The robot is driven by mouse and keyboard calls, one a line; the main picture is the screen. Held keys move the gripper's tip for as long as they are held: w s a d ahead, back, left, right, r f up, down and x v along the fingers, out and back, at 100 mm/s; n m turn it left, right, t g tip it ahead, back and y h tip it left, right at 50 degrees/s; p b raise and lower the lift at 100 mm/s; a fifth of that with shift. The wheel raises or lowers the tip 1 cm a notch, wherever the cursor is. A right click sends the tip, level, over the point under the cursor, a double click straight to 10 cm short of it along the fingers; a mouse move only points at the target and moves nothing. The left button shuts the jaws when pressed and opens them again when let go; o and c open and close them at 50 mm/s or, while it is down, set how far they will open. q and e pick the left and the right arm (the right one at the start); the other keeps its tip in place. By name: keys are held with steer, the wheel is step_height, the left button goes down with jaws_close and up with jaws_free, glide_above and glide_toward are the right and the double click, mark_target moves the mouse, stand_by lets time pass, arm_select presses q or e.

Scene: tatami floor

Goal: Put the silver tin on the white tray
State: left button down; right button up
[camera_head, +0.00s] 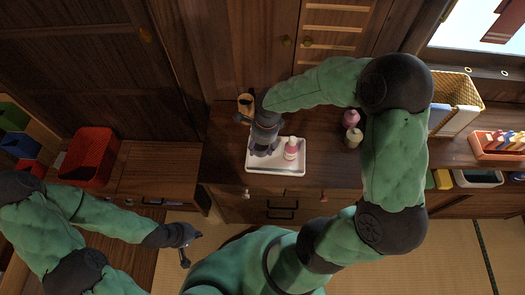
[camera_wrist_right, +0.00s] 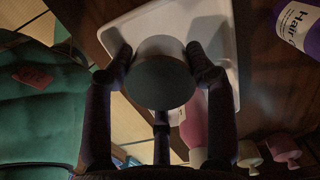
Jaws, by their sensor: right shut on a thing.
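The silver tin (camera_wrist_right: 160,80) is held between the fingers of my right gripper, its round grey face toward the right wrist camera. My right gripper (camera_head: 264,148) is shut on it, over the left half of the white tray (camera_head: 275,170). The tray also shows behind the tin in the wrist view (camera_wrist_right: 218,32). I cannot tell if the tin touches the tray. In the head view the tin is mostly hidden by the gripper. My left gripper (camera_head: 185,254) hangs at the lower left, away from the tray; its finger opening is unclear.
A pink and white bottle (camera_head: 291,149) stands on the tray's right half. A pink bottle (camera_head: 351,118) and a cream one (camera_head: 354,137) stand to the right of the tray. A yellowish container (camera_head: 245,102) is behind it. A red basket (camera_head: 86,157) sits far left.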

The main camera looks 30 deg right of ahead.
mark_target(263, 150)
steer(key=shift+w+d+f, duration=0.2)
steer(key=shift+d+f, duration=0.1)
steer(key=shift+f, duration=0.15)
steer(key=shift+w+d+f+b, duration=0.1)
steer(key=shift+f+b, duration=0.6)
steer(key=shift+f, duration=0.85)
steer(key=shift+f, duration=0.1)
steer(key=o, duration=1.2)
